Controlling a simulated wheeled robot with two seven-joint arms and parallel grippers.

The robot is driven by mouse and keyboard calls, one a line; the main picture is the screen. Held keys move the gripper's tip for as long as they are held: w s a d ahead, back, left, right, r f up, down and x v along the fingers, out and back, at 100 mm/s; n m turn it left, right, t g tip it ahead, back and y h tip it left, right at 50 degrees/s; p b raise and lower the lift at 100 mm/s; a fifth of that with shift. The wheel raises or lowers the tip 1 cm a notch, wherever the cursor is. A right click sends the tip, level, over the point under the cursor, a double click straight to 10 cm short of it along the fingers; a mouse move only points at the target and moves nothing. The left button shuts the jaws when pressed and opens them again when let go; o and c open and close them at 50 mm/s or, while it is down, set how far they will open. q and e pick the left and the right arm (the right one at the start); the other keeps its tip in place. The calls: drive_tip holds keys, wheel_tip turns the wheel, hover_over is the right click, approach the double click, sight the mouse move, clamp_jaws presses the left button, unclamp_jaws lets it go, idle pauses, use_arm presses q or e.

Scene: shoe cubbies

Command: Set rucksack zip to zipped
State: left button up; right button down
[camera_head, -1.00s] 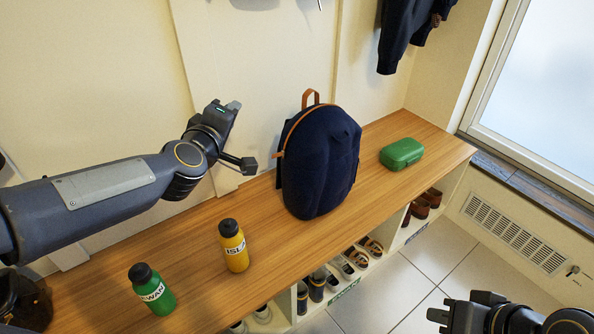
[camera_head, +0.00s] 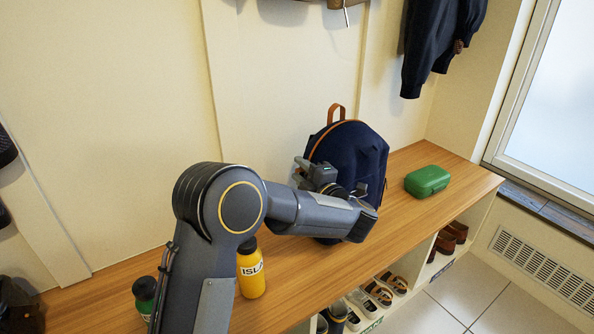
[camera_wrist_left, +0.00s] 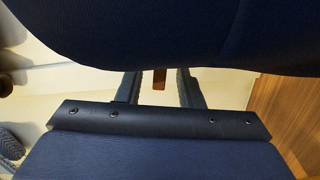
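The dark blue rucksack (camera_head: 352,150) stands upright on the bench, with an orange-brown top loop and an orange-brown zip line (camera_head: 322,138) over its upper edge. My left gripper (camera_head: 303,172) is at the rucksack's left side, and my forearm crosses in front of its lower part. In the left wrist view the dark blue rucksack (camera_wrist_left: 190,30) fills the top. There a small orange-brown zip pull (camera_wrist_left: 159,79) shows between the two spread fingers (camera_wrist_left: 160,88), with gaps on both sides. In the head view the pull is hidden behind my gripper. My right gripper is out of view.
The wooden bench (camera_head: 405,210) carries a yellow bottle (camera_head: 251,275) and a green bottle (camera_head: 144,292), both partly behind my left arm. A green case (camera_head: 427,181) lies right of the rucksack. Shoes fill the cubbies below. A dark jacket (camera_head: 440,45) hangs above.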

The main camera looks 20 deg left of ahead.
use_arm(q)
drive_tip(key=shift+x, duration=1.4)
clamp_jaws()
